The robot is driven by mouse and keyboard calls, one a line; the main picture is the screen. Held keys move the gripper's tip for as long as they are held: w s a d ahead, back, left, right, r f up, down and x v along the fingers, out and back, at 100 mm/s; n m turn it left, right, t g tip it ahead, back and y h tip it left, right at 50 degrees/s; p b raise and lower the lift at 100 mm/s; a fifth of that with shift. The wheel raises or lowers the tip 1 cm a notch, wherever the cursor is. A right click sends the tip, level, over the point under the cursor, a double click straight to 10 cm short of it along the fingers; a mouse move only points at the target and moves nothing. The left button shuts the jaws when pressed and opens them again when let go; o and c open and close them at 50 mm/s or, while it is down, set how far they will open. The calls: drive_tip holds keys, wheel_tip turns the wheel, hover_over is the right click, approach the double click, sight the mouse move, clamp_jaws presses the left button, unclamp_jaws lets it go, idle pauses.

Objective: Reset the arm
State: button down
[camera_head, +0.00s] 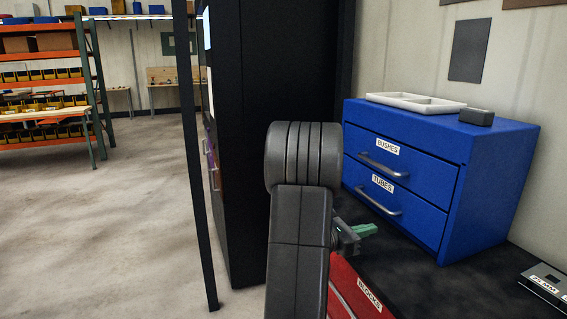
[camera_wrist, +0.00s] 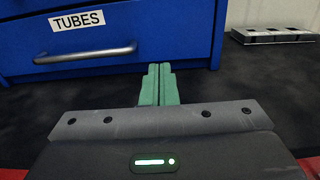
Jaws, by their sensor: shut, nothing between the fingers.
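My arm (camera_head: 301,220) rises in the middle of the head view and hides part of what lies behind it. My gripper (camera_head: 367,230) shows its green fingers to the right of the arm, above the dark worktop. In the wrist view my gripper (camera_wrist: 158,84) has its two green fingers pressed together with nothing between them. It points toward the lower front of the blue drawer cabinet (camera_wrist: 186,30) and is apart from it, as far as I can tell.
The blue cabinet (camera_head: 495,190) has closed drawers labelled BUSHES and TUBES, with a white tray (camera_head: 415,103) and a grey box (camera_head: 476,117) on top. A red BLOCKS unit (camera_head: 345,290) sits below. A tall black cabinet (camera_head: 262,80) stands left. Open floor (camera_head: 130,220) lies further left.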

drive_tip(key=v, duration=1.8)
drive_tip(key=shift+w+r, duration=0.1)
drive_tip(key=shift+r, duration=0.05)
